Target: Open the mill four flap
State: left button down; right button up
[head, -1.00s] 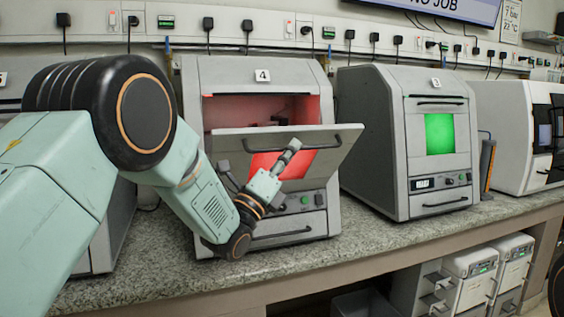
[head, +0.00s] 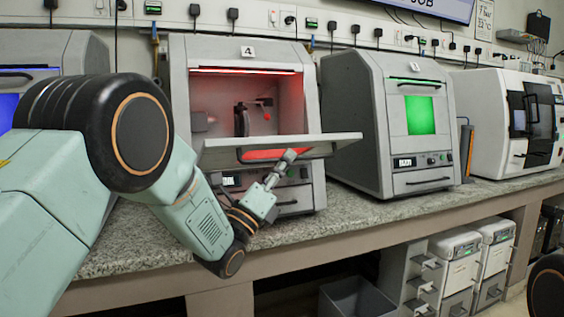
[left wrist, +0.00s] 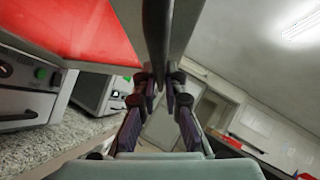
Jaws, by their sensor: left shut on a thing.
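Mill four (head: 222,52), a grey cabinet marked 4, stands on the bench with its red-lit chamber (head: 265,118) exposed. Its flap (head: 225,146) is tipped outward and lies close to level, hinged at its lower side. My left gripper (head: 287,158) is at the flap's outer edge, shut on the flap handle. In the left wrist view the dark handle bar (left wrist: 158,40) runs between the two fingers (left wrist: 160,92), and the flap's red-lit panel is at the upper left. The grip contact is small in the head view. My right gripper is not in view.
A green-lit mill (head: 355,120) stands to the right, with a white machine (head: 490,115) beyond it. A blue-lit mill (head: 55,60) is at the left, partly behind my arm. A grey open bin (head: 350,298) and drawer units (head: 455,245) are below the bench.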

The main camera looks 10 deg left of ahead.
pick_arm(q)
jog(key=shift+d+f+b, duration=0.1)
jog(key=shift+f+b, duration=0.2)
jog(key=shift+f, duration=0.45)
jog(key=c, duration=1.8)
grip_release()
jog(key=shift+c, duration=0.2)
jog(key=o, duration=0.4)
jog(key=shift+w+f, duration=0.15)
jog(key=shift+w, duration=0.05)
jog(key=v, duration=1.2)
jog(key=shift+s, duration=0.25)
